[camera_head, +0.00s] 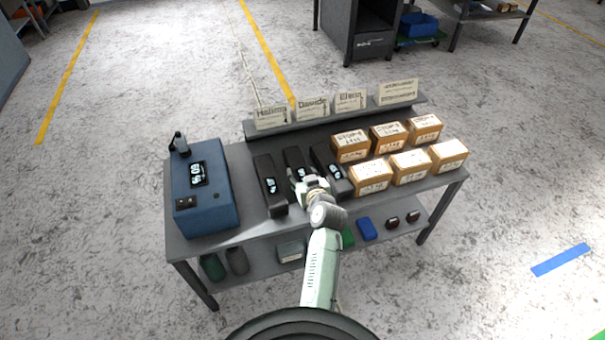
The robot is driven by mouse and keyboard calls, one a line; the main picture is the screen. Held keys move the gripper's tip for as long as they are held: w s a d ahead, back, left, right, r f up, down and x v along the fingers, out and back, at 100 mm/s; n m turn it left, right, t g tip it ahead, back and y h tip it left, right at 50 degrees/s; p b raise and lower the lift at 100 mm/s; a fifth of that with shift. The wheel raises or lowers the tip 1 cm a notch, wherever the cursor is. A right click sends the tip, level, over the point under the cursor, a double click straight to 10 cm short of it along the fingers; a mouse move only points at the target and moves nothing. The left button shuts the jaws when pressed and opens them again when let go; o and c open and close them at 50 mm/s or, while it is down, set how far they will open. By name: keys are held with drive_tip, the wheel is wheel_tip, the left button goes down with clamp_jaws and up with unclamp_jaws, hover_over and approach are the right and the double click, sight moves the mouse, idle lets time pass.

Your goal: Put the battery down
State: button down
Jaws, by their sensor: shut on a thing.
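Several black batteries with small lit displays are on the grey workbench (245,222), left of its middle. The left battery (268,180) lies apart from my gripper. The middle battery (294,158) is partly hidden behind my gripper (309,182), and the right battery (333,178) lies just beside it. My gripper is over the middle of the row, shut on a battery that looks like the middle one. The fingertips are hidden by my wrist, and I cannot tell whether the held battery touches the bench.
A blue device (222,203) with a display stands at the bench's left. Several cardboard boxes (371,176) fill the right side. Labelled cards (313,107) stand on a raised back shelf. Small items, including a blue one (367,229), lie on the lower shelf.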

drive_tip(key=c, duration=1.2)
unclamp_jaws()
drive_tip(key=shift+f, duration=0.1)
drive_tip(key=o, duration=0.5)
